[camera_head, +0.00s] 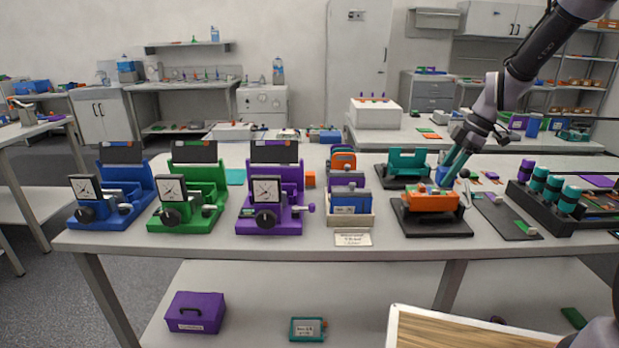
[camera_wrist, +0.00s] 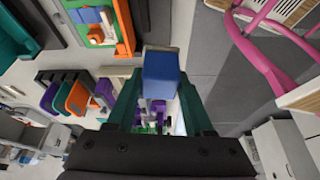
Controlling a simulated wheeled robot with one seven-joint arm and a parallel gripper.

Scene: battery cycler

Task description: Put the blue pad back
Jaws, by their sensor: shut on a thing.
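My gripper (camera_head: 450,176) has long teal fingers. In the head view they reach down at the orange unit (camera_head: 432,201), which sits on a black base. In the wrist view the fingers are shut on a blue pad (camera_wrist: 162,74), a small block with a pale underside. The pad's tip stands clear of other things there. In the head view a bit of blue shows beside the fingers, partly hidden by them. The orange unit is at the upper left of the wrist view (camera_wrist: 126,35), with blue, green and white parts on it.
A rack (camera_head: 351,218) of coloured cassettes stands left of the orange unit. A teal unit (camera_head: 407,163) on a black base is behind it. A dark rack (camera_head: 545,212) of teal-topped cylinders stands to the right. Blue, green and purple fixtures with dials (camera_head: 268,218) line the left.

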